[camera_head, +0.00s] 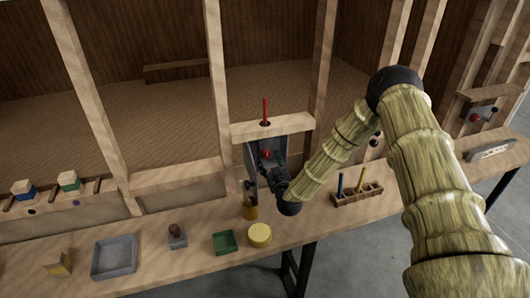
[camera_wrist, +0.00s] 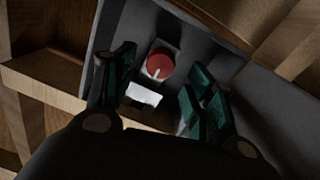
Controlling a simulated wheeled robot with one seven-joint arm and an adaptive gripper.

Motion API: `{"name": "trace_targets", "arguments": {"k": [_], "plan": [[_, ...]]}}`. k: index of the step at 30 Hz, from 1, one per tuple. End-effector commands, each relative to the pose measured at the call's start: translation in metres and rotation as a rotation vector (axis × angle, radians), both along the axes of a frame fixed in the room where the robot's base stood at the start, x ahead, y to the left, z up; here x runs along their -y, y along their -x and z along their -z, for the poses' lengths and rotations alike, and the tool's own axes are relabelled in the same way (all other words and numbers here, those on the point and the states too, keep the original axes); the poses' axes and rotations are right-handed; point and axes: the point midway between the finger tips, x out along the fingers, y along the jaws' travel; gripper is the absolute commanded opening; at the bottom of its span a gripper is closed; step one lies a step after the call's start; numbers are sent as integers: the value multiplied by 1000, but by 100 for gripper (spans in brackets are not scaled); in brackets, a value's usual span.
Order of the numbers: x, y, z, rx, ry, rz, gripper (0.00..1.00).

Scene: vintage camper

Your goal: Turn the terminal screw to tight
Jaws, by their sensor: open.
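The terminal screw appears as a round red knob (camera_wrist: 160,64) with a white pointer line, on a light block against a grey panel (camera_wrist: 185,45). A white label (camera_wrist: 144,95) sits just below it. In the head view the red knob (camera_head: 267,154) shows on the grey panel in the wooden frame. My gripper (camera_wrist: 161,78) is open, with one dark green finger left of the knob and the others right of it. The fingers look apart from the knob. In the head view my gripper (camera_head: 268,168) is at the panel and partly hides it.
A wooden crosspiece with an upright red rod (camera_head: 265,111) is above the panel. The bench holds a grey tray (camera_head: 114,257), a green tray (camera_head: 225,242), a round yellow block (camera_head: 260,235) and a wooden rack (camera_head: 358,196).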

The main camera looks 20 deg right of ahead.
Motion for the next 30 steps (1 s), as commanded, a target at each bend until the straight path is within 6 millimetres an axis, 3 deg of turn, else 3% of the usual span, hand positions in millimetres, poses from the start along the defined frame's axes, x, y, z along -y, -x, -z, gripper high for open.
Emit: {"name": "trace_targets", "arguments": {"k": [10, 23, 24, 30], "plan": [[-1, -45, -2, 2, 0, -1, 55], [-3, -55, 0, 1, 0, -4, 55], [-3, -55, 0, 1, 0, -4, 53], [-3, -54, 0, 1, 0, -4, 16]]}}
